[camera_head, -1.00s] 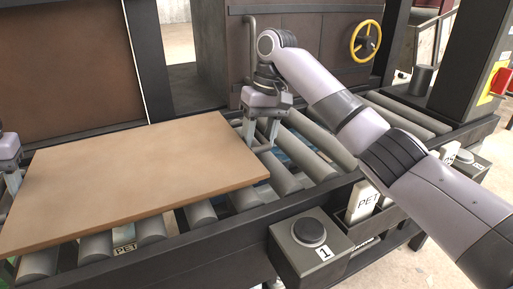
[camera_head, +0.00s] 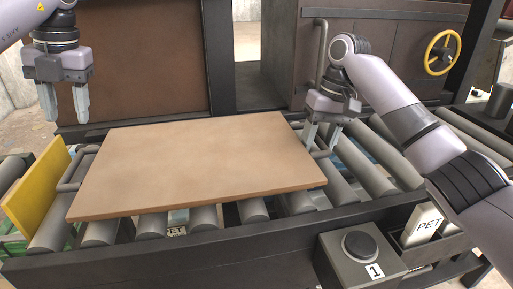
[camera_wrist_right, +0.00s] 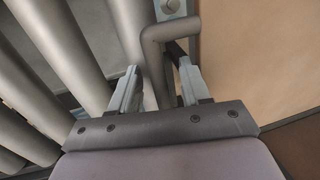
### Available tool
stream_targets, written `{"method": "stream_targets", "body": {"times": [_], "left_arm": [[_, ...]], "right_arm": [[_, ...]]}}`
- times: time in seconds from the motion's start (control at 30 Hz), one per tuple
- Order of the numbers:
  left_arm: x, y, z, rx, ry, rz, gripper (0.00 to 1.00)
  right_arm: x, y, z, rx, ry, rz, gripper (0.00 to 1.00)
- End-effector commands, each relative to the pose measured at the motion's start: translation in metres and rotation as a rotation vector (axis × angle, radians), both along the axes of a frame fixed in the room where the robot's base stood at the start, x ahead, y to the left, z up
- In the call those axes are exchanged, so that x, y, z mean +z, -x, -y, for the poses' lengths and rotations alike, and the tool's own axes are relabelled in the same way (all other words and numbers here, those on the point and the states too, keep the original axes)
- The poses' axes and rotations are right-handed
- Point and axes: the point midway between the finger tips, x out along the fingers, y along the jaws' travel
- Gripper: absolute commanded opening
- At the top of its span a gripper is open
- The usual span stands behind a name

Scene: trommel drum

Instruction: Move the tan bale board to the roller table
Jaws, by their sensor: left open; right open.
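The tan bale board (camera_head: 200,160) lies flat on the rollers of the roller table (camera_head: 190,250). It also shows along the right of the right wrist view (camera_wrist_right: 260,50). A grey bar handle (camera_head: 72,172) stands at the board's left edge. My left gripper (camera_head: 66,113) is open and empty, above and behind the board's back left corner, clear of it. My right gripper (camera_head: 321,146) is open at the board's right edge. In the right wrist view, a bent grey bar handle (camera_wrist_right: 152,55) reaches between its fingers; whether they touch it I cannot tell.
A yellow panel (camera_head: 37,190) stands at the table's left end. A button box marked 1 (camera_head: 360,262) and a PET-labelled bin (camera_head: 425,225) are at the front right. A dark machine with a yellow handwheel (camera_head: 443,52) rises behind. Bare rollers (camera_head: 375,160) lie right of the board.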

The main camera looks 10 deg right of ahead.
Motion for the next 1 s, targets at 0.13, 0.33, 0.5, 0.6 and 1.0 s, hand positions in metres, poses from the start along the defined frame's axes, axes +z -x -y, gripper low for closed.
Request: {"method": "stream_targets", "body": {"times": [0.13,0.33,0.5,0.6,1.0], "left_arm": [[0.002,0.000,0.000,0.000,-0.001,0.001,0.47],[0.002,0.000,0.000,0.000,-0.001,0.000,0.47],[0.002,0.000,0.000,0.000,-0.001,0.001,0.47],[0.002,0.000,0.000,0.000,0.000,0.000,0.47],[0.002,0.000,0.000,0.000,0.000,0.000,0.47]], "right_arm": [[0.011,-0.001,0.002,-0.002,0.001,0.003,0.47],[0.043,-0.001,0.009,-0.003,0.003,0.004,0.47],[0.071,-0.001,0.015,-0.003,0.002,0.004,0.47],[0.086,-0.002,0.017,-0.003,0.002,0.003,0.47],[0.117,-0.002,0.023,0.000,0.000,0.000,0.47]]}}
